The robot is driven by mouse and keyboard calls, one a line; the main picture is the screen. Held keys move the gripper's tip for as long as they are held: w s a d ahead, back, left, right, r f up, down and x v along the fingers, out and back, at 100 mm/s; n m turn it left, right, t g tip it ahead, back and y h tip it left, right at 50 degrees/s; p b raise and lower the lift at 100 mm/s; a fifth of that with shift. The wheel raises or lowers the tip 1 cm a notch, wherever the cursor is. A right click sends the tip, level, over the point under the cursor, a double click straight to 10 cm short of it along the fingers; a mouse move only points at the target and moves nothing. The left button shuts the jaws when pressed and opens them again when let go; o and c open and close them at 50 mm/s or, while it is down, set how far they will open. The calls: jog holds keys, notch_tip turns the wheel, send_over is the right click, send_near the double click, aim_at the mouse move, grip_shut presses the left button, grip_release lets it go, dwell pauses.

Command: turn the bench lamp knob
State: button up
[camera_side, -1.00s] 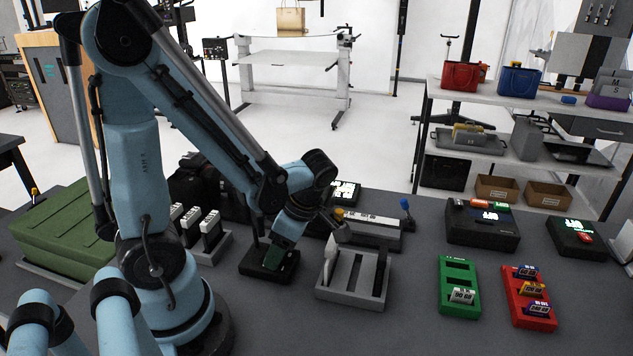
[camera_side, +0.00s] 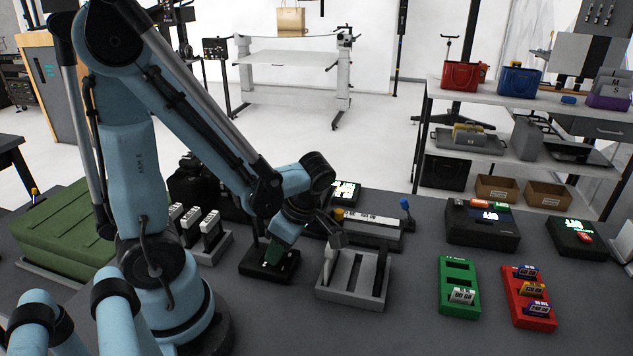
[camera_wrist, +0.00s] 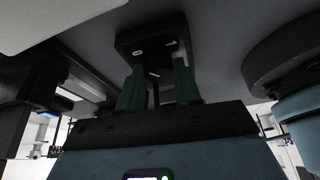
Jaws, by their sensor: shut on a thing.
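The bench lamp's black base (camera_side: 270,266) sits on the dark bench, just left of a grey slotted rack. My gripper (camera_side: 278,254) points down at the top of this base with its green fingers. In the wrist view, the base (camera_wrist: 150,42) lies just beyond the fingertips. The green fingers of my gripper (camera_wrist: 158,75) stand on either side of a small dark part at the base, and they are shut on it. The knob itself is mostly hidden between the fingers, so its turn angle cannot be told. A thin dark upright shows beside the gripper in the side view.
The grey slotted rack (camera_side: 354,292) with an upright white piece stands close to the right of my gripper. A rack of white-topped blocks (camera_side: 214,243) is to the left. Green (camera_side: 459,299) and red (camera_side: 516,285) trays lie further right, with bare bench between.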

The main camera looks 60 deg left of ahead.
jog(key=m, duration=0.2)
jog(key=m+t, duration=0.1)
jog(key=m, duration=0.1)
jog(key=m+t+y, duration=0.1)
jog(key=m, duration=0.1)
jog(key=shift+s+d, duration=0.1)
jog(key=shift+s, duration=0.15)
jog(key=m+t, duration=0.1)
jog(key=m, duration=0.2)
jog(key=m+t, duration=0.1)
jog(key=m, duration=0.1)
jog(key=shift+s+m, duration=0.2)
jog(key=shift+m, duration=0.2)
jog(key=shift+t, duration=0.3)
jog(key=o, duration=1)
jog(key=shift+o, duration=0.2)
jog(key=shift+r, duration=0.1)
jog(key=v, duration=1.2)
